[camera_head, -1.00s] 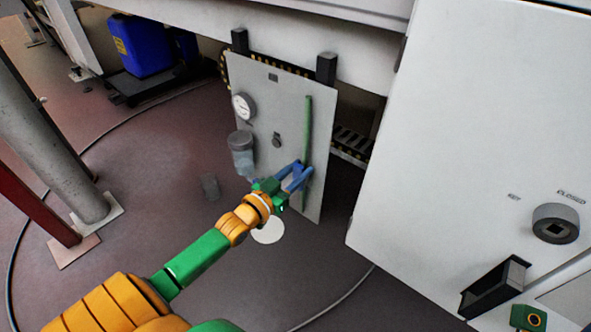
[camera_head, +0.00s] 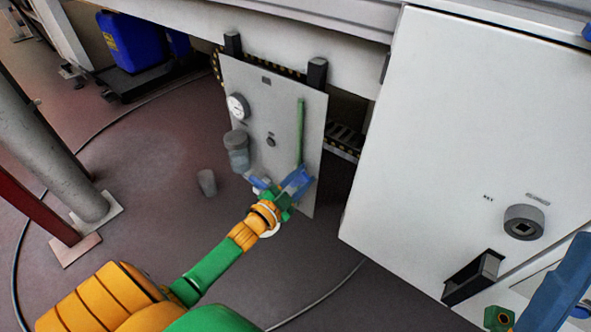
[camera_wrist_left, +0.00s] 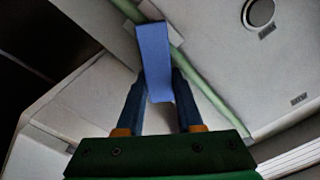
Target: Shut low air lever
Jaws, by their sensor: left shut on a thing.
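The blue low air lever (camera_head: 299,181) is on the green pipe (camera_head: 301,130), low on the right side of a grey panel. My left gripper (camera_head: 290,188) is at this lever, its arm reaching in from the lower left. In the left wrist view the blue lever (camera_wrist_left: 154,62) stands between the two dark fingers (camera_wrist_left: 158,105), which are shut on it. The green pipe (camera_wrist_left: 205,92) runs diagonally behind it. The gripper hides part of the lever in the head view.
The grey panel (camera_head: 263,100) carries a white gauge (camera_head: 238,107) and a grey cup-like filter (camera_head: 237,150). A large white cabinet (camera_head: 460,130) stands to the right. A pipe post (camera_head: 60,140) stands at left; the floor between is mostly clear.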

